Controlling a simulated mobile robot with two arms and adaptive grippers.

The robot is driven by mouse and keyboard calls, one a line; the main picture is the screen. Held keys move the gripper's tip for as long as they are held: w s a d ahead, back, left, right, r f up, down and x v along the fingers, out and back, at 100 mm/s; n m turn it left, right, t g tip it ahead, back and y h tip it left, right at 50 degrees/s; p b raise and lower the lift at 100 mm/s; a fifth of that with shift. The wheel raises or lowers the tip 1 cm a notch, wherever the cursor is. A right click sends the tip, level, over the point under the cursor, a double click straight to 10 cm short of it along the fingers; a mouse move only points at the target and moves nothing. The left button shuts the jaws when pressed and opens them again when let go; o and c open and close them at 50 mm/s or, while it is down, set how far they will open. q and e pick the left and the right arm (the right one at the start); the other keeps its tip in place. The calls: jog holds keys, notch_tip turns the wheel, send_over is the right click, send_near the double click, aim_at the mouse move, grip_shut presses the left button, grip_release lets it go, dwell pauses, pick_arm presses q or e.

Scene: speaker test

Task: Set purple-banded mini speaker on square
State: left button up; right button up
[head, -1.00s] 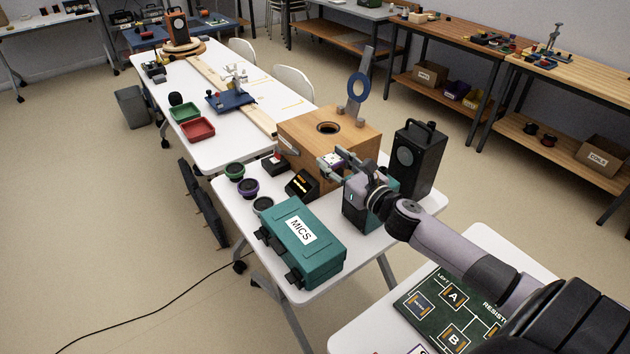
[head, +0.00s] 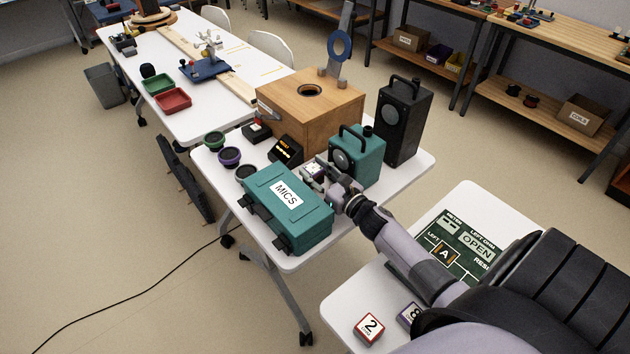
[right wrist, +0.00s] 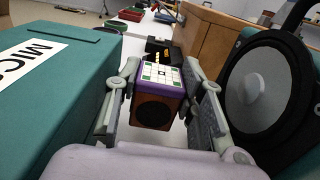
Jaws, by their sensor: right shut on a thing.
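The purple-banded mini speaker (right wrist: 155,97) is a small dark-red cube with a purple band, a round black cone and a white top with green marks. My right gripper (head: 318,175) is shut on it, with one finger on each side; the fingers also show in the right wrist view (right wrist: 160,90). In the head view the mini speaker (head: 312,171) is small, between the teal MICS case and the teal speaker. I cannot make out which marking is the square. My left gripper is not in view.
The teal MICS case (head: 285,213) stands left of the gripper, the teal speaker (head: 369,158) right of it. Behind are a small black display (head: 286,150), a wooden box (head: 300,117) and a tall black speaker (head: 403,125). A green board (head: 437,258) lies on the nearer table.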

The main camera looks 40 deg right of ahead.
aim_at(319, 183)
jog(key=shift+f+b, duration=0.35)
jog(key=shift+f, duration=1.4)
jog(key=o, duration=0.9)
jog(key=shift+o, duration=0.2)
